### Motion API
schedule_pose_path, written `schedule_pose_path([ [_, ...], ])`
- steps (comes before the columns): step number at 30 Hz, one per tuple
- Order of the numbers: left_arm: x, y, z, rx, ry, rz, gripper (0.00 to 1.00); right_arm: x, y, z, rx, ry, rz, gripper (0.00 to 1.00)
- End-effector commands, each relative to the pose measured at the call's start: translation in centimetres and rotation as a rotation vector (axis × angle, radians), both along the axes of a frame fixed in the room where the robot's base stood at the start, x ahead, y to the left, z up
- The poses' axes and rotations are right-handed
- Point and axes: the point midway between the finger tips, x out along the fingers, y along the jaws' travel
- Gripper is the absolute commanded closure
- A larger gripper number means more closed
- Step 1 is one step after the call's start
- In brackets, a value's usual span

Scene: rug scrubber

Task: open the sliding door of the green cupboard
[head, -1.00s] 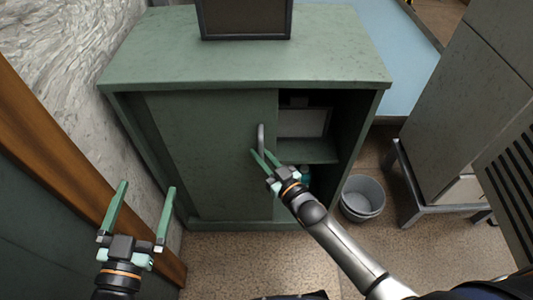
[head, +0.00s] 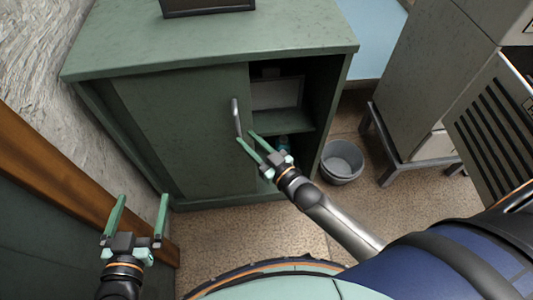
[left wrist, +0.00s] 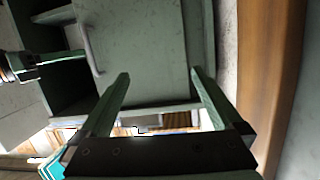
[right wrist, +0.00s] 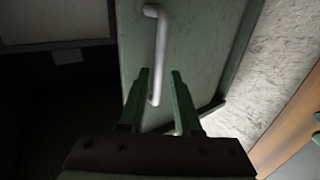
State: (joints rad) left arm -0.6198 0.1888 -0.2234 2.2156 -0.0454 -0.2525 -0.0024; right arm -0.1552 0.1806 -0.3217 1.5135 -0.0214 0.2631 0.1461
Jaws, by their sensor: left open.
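The green cupboard (head: 290,35) stands ahead. Its sliding door (head: 180,125) covers the left and middle of the front; the right part is an open gap showing a shelf (head: 285,122). The door's upright metal handle (head: 236,112) is near its right edge and also shows in the right wrist view (right wrist: 157,40). My right gripper (head: 246,137) is open, with a narrow gap, its fingertips at the handle's lower end. In the right wrist view the handle shows between the fingers; contact cannot be told. My left gripper (head: 141,198) is open and empty, left of the cupboard's front.
A dark-framed object (head: 205,8) stands on the cupboard top. A grey bin (head: 342,161) stands on the floor to the right, beside a grey cabinet on a metal stand (head: 400,165). A wooden trim (head: 70,200) runs along the left wall.

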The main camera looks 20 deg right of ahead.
Motion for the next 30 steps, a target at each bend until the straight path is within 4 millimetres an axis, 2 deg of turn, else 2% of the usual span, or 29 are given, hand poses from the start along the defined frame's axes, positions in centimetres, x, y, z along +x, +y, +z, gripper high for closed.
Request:
schedule_pose_path([
  [1,-0.4,0.0,-1.0,-0.001,0.050,0.004,0.00,-1.1,-0.4,0.1,-0.001,0.004,0.000,0.68],
  [6,-2.1,0.0,-4.4,-0.001,0.200,0.014,0.00,-4.0,-1.4,0.0,0.000,0.004,0.001,0.68],
  [12,-3.5,-0.1,-6.9,0.000,0.311,0.019,0.00,-6.3,-2.3,0.0,-0.001,0.002,0.001,0.68],
  [18,-4.1,-0.1,-7.7,0.000,0.345,0.019,0.00,-7.1,-2.6,0.0,0.000,0.000,0.001,0.68],
  [30,-4.0,-0.1,-7.7,0.001,0.344,0.019,0.00,-7.0,-2.5,0.0,0.000,0.000,0.001,0.68],
])
